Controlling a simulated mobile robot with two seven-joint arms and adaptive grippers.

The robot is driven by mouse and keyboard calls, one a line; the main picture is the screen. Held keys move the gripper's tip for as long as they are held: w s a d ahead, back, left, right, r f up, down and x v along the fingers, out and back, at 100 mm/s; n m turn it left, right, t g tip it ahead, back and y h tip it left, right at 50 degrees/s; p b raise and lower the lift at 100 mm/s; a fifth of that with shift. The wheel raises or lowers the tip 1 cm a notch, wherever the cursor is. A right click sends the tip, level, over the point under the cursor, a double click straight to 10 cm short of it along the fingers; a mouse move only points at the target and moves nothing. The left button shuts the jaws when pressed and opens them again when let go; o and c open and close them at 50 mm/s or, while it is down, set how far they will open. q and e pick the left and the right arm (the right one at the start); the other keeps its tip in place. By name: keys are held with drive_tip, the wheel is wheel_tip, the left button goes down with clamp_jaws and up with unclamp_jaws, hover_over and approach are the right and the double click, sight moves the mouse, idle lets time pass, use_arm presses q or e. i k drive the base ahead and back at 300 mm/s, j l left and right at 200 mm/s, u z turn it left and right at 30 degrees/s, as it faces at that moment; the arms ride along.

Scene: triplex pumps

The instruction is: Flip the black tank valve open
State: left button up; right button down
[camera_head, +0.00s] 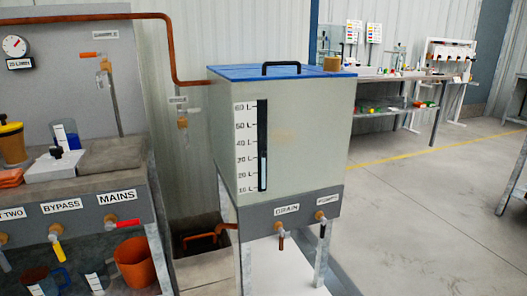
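The tank (296,150) is a pale grey box with a blue lid and a litre scale, standing on metal legs in the middle. On its lower front band, at the right under a small label that seems to read PUMPS, is the black valve (322,229); its short dark handle points down. To its left, under the DRAIN label (287,209), is another valve (281,240) with a reddish-brown handle, also pointing down. Neither of my grippers is in view.
A bench (100,212) on the left carries valves labelled BYPASS and MAINS, with an orange bucket (134,264) below. A copper pipe (172,50) runs to the tank. Open floor (430,215) lies to the right, with a cluttered table (400,76) behind.

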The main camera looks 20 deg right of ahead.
sight(323, 231)
drive_tip(key=i+l+z, duration=0.25)
drive_tip(key=z, duration=0.15)
drive_tip(key=i+l+z, duration=0.4)
drive_tip(key=k+j, duration=0.1)
